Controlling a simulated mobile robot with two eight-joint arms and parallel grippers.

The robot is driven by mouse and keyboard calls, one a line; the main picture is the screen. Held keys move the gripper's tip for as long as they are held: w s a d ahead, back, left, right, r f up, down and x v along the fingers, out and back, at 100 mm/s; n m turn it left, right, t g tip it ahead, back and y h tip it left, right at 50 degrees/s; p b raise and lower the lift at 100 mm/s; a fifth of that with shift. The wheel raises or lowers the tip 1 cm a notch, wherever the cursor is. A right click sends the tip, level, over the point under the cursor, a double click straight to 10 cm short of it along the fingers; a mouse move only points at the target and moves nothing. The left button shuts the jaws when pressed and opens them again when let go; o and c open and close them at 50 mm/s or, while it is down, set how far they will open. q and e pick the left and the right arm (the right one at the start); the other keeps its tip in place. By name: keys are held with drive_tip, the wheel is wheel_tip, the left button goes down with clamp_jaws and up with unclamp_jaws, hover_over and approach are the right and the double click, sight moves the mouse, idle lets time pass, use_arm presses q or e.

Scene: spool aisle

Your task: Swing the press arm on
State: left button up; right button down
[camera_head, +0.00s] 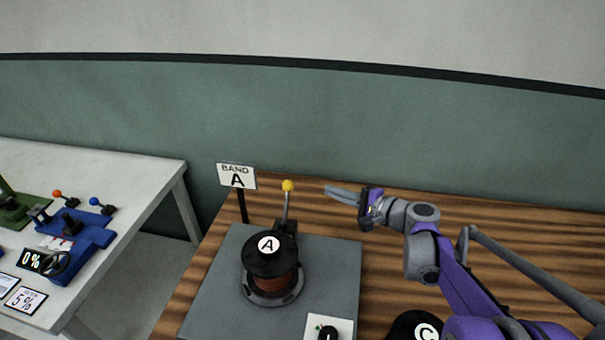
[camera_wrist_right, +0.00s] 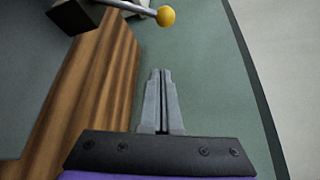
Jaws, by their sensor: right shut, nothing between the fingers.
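The press arm (camera_head: 286,206) is a thin grey lever with a yellow ball on its end, standing nearly upright behind the spool A (camera_head: 270,271) in the head view. The spool has a black top marked A and brown winding, and sits on a grey plate (camera_head: 217,291). My right gripper (camera_head: 328,190) is shut and empty, to the right of the yellow ball and apart from it. In the right wrist view the shut fingers (camera_wrist_right: 162,74) point toward the ball (camera_wrist_right: 165,16), with a gap between them. My left gripper is not in view.
A sign reading BAND A (camera_head: 237,177) stands on a post left of the lever. A black spool C (camera_head: 415,326) is at the front. A white card (camera_head: 342,325) lies on the plate. A white table (camera_head: 150,180) with blue and green devices is at left. A green wall (camera_head: 400,130) rises behind.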

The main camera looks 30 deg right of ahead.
drive_tip(key=shift+w+d+r, duration=0.1)
drive_tip(key=shift+w+d, duration=0.1)
drive_tip(key=shift+s+a, duration=0.1)
drive_tip(key=w+a, duration=0.6)
drive_tip(key=shift+w+a+f+p, duration=0.2)
drive_tip(key=shift+w+a+p, duration=0.1)
drive_tip(key=shift+a, duration=0.1)
idle(0.6)
